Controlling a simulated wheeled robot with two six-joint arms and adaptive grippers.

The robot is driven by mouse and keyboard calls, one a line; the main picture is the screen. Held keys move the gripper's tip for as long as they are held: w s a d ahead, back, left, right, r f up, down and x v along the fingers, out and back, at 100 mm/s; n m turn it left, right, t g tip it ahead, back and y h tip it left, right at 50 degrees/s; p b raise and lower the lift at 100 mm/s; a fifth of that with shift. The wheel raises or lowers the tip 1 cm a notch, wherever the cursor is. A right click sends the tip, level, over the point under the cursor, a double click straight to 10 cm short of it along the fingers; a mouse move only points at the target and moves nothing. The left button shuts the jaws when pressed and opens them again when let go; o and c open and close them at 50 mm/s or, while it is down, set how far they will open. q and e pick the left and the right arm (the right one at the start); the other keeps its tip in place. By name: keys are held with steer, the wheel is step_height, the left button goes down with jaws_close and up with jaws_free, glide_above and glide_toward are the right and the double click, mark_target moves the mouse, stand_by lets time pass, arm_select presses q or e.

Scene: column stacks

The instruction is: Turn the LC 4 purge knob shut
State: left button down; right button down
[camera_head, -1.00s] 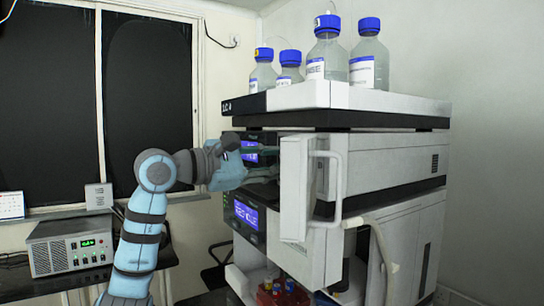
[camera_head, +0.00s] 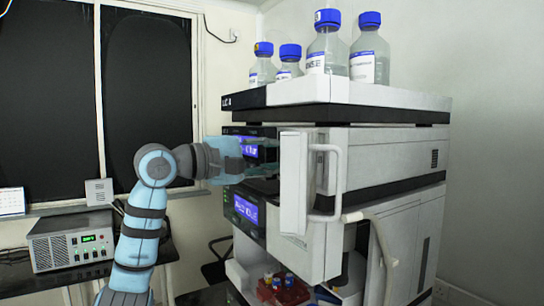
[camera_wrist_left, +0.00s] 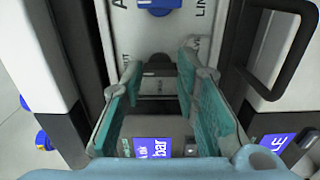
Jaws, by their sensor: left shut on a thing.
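The LC 4 stack (camera_head: 290,94) stands in the middle of the head view, with its front to the left and a white door swung open. My left gripper (camera_head: 268,154) reaches in at that front, behind the door from the head camera. In the left wrist view, its two teal-padded fingers (camera_wrist_left: 162,62) are shut on the purge knob, a small pale and dark part between the tips. The knob is mostly hidden, and its angle cannot be told. A blue knob (camera_wrist_left: 157,5) on the panel lies beyond the fingertips. My right gripper is not in view.
The open door (camera_head: 296,190) with its loop handle (camera_head: 338,175) stands just right of the gripper. Blue-capped bottles (camera_head: 326,50) stand on top of the stack. A lit display (camera_head: 246,210) is below the gripper. A grey instrument (camera_head: 70,240) stands at left.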

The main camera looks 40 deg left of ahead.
arm_select(q)
steer(key=shift+r, duration=0.2)
steer(key=c, duration=1.6)
jaws_free()
steer(key=shift+o, duration=0.4)
steer(key=shift+w+f, duration=0.2)
steer(key=shift+w, duration=0.15)
steer(key=shift+s, duration=0.1)
